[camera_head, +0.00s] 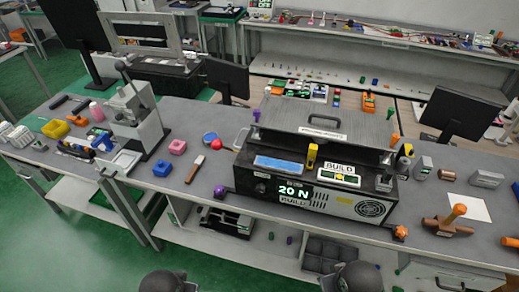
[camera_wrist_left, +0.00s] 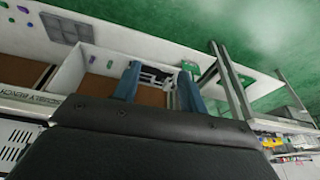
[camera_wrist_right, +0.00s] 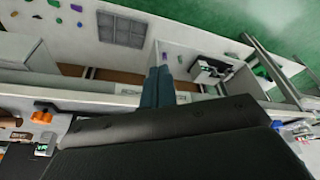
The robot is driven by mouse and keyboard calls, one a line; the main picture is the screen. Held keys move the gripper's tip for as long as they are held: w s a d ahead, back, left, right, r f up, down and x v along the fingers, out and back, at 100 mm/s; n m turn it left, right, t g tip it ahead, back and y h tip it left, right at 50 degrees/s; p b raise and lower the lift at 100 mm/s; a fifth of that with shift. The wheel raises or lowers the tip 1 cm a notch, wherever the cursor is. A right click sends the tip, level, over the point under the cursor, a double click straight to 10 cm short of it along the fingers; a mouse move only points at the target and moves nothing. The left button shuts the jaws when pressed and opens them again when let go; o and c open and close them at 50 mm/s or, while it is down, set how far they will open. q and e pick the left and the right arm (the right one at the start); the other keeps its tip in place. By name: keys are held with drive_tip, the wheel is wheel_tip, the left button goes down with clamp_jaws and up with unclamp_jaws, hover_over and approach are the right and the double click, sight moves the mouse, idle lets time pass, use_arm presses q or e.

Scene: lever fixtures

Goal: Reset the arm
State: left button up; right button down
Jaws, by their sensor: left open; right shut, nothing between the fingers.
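A grey press (camera_head: 148,128) with a thin black-knobbed lever (camera_head: 123,70) stands at the bench's left. A black box fixture (camera_head: 262,188) stands in the middle; its display (camera_head: 293,193) reads 20 N. A yellow upright piece (camera_head: 312,155) and a blue strip (camera_head: 279,165) are on its top, with a raised grey plate (camera_head: 315,121) and handle behind. Which part is the arm is not clear. My left gripper (camera_wrist_left: 160,88) is open and empty. My right gripper (camera_wrist_right: 158,86) is shut and empty. Both show only in their wrist views, apart from the fixtures.
Pink blocks (camera_head: 177,146), a blue block (camera_head: 162,168) and a brown-handled tool (camera_head: 195,169) lie between press and fixture. A wooden-handled piece (camera_head: 450,221) lies at right. Dark monitors (camera_head: 456,114) stand behind. A lower shelf (camera_head: 265,253) holds a grey compartment tray (camera_head: 327,254).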

use_arm(q)
wheel_tip(320, 180, down, 30)
drive_tip(key=d+f+b, duration=0.1)
drive_tip(key=d+b, duration=0.1)
drive_tip(key=b, duration=0.4)
use_arm(e)
wheel_tip(320, 180, down, 33)
drive_tip(key=g, duration=0.1)
use_arm(q)
drive_tip(key=s+f+b, duration=0.2)
drive_tip(key=s+f, duration=0.1)
drive_tip(key=f, duration=0.9)
drive_tip(key=s+f+g+b, duration=0.1)
drive_tip(key=s+f, duration=0.3)
drive_tip(key=f, duration=0.8)
drive_tip(key=shift+g+b, duration=0.3)
drive_tip(key=shift+b, duration=0.15)
use_arm(e)
drive_tip(key=s+f, duration=0.4)
drive_tip(key=f, duration=0.8)
drive_tip(key=s+f+g, duration=0.1)
drive_tip(key=s+f, duration=0.3)
drive_tip(key=f, duration=0.9)
drive_tip(key=shift+a+m, duration=0.3)
drive_tip(key=shift+a, duration=0.1)
use_arm(q)
drive_tip(key=shift+a, duration=0.1)
use_arm(e)
drive_tip(key=shift+s+d, duration=0.1)
